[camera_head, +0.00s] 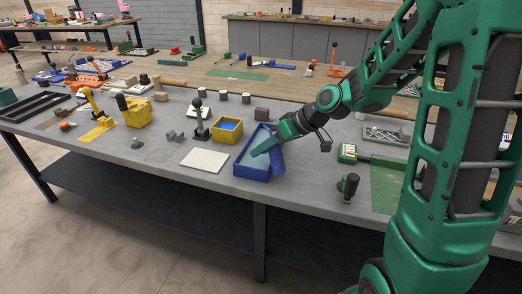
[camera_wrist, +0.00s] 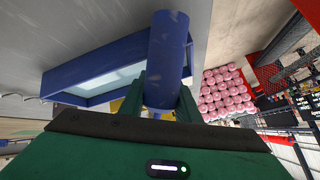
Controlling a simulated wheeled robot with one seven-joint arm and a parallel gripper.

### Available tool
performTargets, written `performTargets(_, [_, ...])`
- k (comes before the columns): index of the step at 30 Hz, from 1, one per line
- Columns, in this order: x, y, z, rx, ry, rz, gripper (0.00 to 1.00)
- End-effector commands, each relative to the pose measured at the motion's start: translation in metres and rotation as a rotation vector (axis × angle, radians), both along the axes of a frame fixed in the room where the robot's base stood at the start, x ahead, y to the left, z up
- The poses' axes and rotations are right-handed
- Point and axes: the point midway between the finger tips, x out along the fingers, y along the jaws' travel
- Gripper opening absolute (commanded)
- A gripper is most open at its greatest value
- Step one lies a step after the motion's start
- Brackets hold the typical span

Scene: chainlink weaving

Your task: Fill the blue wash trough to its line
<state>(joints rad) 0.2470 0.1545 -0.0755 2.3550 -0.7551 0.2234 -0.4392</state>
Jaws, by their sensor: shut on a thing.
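The blue wash trough (camera_head: 237,171) sits near the table's front edge, with a pale surface inside it. In the wrist view the trough (camera_wrist: 65,80) lies left of a blue cylinder (camera_wrist: 166,60). My gripper (camera_wrist: 160,98) has its green fingers on either side of the cylinder and is shut on it. In the head view the gripper (camera_head: 279,137) is at the trough's right side, with the blue cylinder (camera_head: 278,158) beside or over the right wall. I cannot tell whether cylinder and trough touch, what the cylinder holds, or where the fill line is.
A yellow box (camera_head: 226,139) with a blue inside stands just behind the trough. A white plate (camera_head: 204,160) lies to its left, and a black lever (camera_head: 199,122) stands beyond. Grey tabletop (camera_head: 305,190) is clear between.

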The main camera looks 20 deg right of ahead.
Motion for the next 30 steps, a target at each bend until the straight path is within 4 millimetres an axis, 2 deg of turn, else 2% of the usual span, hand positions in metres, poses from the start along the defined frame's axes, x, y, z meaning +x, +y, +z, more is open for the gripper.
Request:
performTargets(21, [0.001, -0.001, 0.050, -0.001, -0.003, -0.001, 0.00])
performTargets(30, [0.000, -0.001, 0.064, -0.001, -0.001, -0.002, 0.00])
